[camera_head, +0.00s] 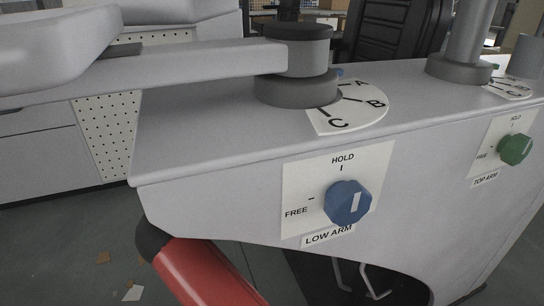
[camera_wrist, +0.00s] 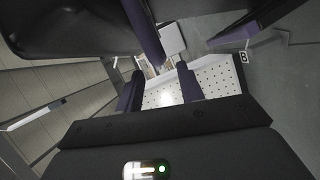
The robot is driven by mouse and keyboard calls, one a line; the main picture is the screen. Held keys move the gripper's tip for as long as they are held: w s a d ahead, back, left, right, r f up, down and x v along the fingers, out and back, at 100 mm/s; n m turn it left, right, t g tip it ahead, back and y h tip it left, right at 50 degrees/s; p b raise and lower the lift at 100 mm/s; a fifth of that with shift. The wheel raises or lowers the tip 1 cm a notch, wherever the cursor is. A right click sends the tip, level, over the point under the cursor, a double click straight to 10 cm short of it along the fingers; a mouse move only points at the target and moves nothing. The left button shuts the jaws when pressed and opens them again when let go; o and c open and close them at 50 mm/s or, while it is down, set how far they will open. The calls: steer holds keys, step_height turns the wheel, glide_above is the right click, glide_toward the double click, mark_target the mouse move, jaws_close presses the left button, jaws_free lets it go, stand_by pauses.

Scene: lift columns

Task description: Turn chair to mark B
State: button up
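A black chair back (camera_head: 388,28) shows at the top, behind a grey console; its lower part is hidden. On the console top, a white dial plate (camera_head: 366,100) marked A, B and C lies around the foot of a dark round post (camera_head: 297,65). A grey bar (camera_head: 200,68) joins this post and extends left. My gripper (camera_wrist: 160,85) shows in the wrist view; its two purple fingers stand apart with nothing visible between them. It is not identifiable in the head view. A dark shape with purple parts fills the wrist view's top; I cannot tell what it is.
On the console front (camera_head: 230,165), a blue LOW ARM knob (camera_head: 348,203) has its white line roughly upright, towards HOLD. A green TOP ARM knob (camera_head: 515,149) is at right. A red cylinder (camera_head: 205,272) is below. Grey floor (camera_head: 60,235) with scraps is open at lower left.

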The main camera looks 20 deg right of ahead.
steer(key=x, duration=0.6)
steer(key=shift+w+d, duration=0.15)
steer(key=shift+w, duration=0.05)
jaws_close()
